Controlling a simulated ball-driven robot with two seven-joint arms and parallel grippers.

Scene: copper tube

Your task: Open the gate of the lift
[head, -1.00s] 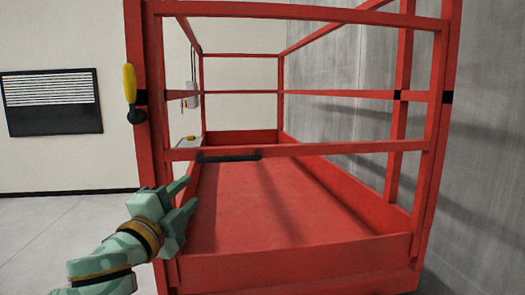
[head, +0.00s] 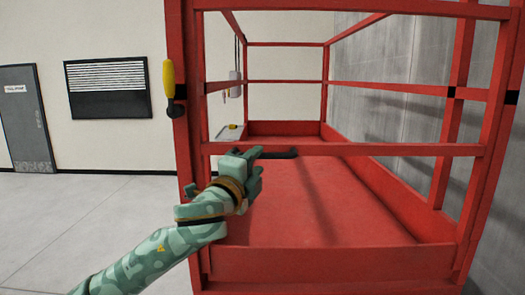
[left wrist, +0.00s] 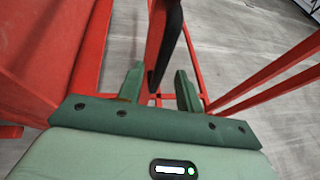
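The red lift (head: 330,265) fills the middle and right of the head view. Its gate has a red horizontal rail (head: 390,149) across the front, with a black handle (head: 283,154) on it. My left gripper (head: 250,160) is at the left end of this handle, covering part of it. In the left wrist view my left gripper (left wrist: 160,88) has its fingers apart. The black handle (left wrist: 170,42) runs down to the gap between them, and I see no finger closed on it. The gate stands shut across the front. My right gripper is not in view.
A yellow-and-black grip (head: 170,88) is on the lift's left front post. A grey door (head: 27,118) and a black-framed vent panel (head: 106,88) are on the back wall. Grey floor (head: 90,215) to the left is clear. A concrete wall stands close on the right.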

